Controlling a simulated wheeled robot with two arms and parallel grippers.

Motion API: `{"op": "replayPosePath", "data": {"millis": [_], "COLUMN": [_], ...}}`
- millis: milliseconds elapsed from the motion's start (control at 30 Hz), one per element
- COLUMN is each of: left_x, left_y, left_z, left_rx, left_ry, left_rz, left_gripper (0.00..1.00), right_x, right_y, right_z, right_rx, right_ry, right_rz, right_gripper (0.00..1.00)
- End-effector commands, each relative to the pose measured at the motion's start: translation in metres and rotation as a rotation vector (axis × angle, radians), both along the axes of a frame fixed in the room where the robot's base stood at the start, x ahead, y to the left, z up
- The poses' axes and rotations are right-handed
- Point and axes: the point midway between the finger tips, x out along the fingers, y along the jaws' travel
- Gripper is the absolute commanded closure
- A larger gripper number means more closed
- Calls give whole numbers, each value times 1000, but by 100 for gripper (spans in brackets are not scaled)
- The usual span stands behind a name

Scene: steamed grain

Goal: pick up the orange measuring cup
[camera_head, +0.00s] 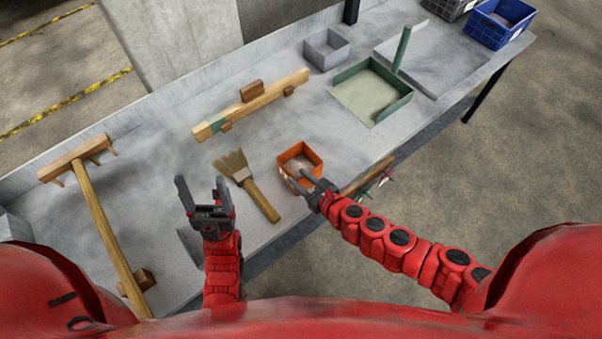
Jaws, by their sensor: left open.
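The orange measuring cup (287,156) is a small square open-topped box near the front edge of the table, with something pale inside. My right gripper (309,180) is at the cup's near right side, with its fingers overlapping the rim in the head view. I cannot tell whether its fingers are closed on the cup wall or only beside it. My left gripper (202,181) is open and empty, left of the cup, with its fingers pointing away from me.
A brush (262,200) lies between my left gripper and the cup. A wooden bar (265,103), grey box (326,50) and green dustpan (358,96) are further back. A wooden rake (96,210) lies left. Blue crate (494,30) stands far right.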

Motion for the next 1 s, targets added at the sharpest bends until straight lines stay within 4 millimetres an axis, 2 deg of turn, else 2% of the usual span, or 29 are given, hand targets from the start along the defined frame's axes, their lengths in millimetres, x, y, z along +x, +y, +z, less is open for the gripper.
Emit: {"op": "replayPosePath", "data": {"millis": [267, 600, 967, 1000], "left_x": [0, 0, 0, 0], "left_y": [0, 0, 0, 0], "left_z": [6, 24, 25, 25], "left_rx": [0, 0, 0, 0], "left_ry": [0, 0, 0, 0], "left_rz": [0, 0, 0, 0], "left_gripper": [30, 30, 30, 30], "right_x": [9, 37, 40, 40], "right_y": [8, 33, 38, 37], "right_z": [-4, -17, -23, -23], "right_rx": [1, 1, 1, 1], "right_ry": [3, 1, 3, 3], "right_rz": [-1, -3, 3, 3], "right_gripper": [61, 61, 61, 65]}}
